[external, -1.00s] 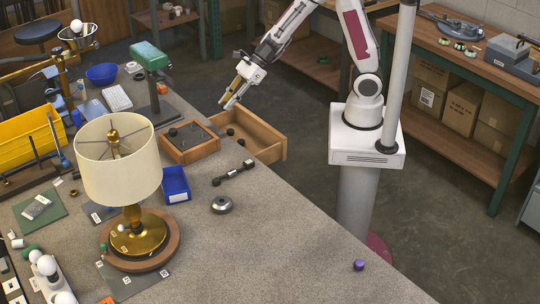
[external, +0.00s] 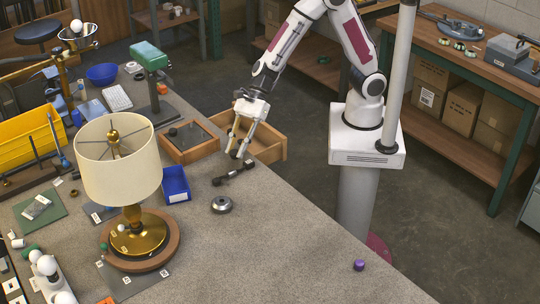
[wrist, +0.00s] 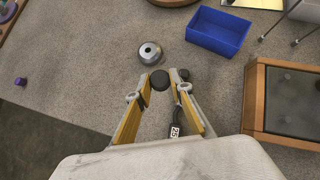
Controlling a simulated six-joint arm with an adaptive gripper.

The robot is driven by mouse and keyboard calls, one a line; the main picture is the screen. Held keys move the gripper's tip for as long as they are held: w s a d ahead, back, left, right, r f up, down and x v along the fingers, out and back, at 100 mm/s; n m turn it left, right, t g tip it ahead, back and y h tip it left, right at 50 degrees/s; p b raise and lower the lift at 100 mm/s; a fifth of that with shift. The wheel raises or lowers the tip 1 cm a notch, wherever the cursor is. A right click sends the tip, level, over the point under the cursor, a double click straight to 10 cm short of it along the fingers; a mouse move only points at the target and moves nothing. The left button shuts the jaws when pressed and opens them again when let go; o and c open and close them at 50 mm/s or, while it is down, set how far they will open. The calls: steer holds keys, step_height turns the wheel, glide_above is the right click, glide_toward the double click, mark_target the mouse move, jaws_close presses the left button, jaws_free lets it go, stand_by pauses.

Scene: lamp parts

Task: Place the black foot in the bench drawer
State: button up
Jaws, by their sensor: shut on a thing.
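The black foot (wrist: 160,80) is a small dark round piece between the fingertips of my gripper in the wrist view. My gripper (external: 239,154) is shut on it, with the tips just above the bench beside the dark bar; the foot itself is hard to make out in the external view. The bench drawer (external: 272,149) is a wooden box standing open at the bench's far edge, right behind my gripper. My fingers hide part of its inside.
A dark bar with thick ends (external: 233,173) and a white label lies below my gripper. A grey metal disc (external: 221,205), a blue bin (external: 175,184), a wooden tray (external: 190,141) and the lamp (external: 118,170) are nearby. The bench front is clear, except for a purple piece (external: 359,265).

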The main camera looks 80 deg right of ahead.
steer(key=s+a+n+g, duration=0.7)
steer(key=s+a+n, duration=0.2)
steer(key=s+a, duration=2.4)
steer(key=shift+s+f, duration=0.15)
steer(key=shift+s, duration=0.4)
steer(key=shift+f, duration=3.15)
steer(key=shift+f, duration=1.9)
steer(key=shift+f, duration=0.1)
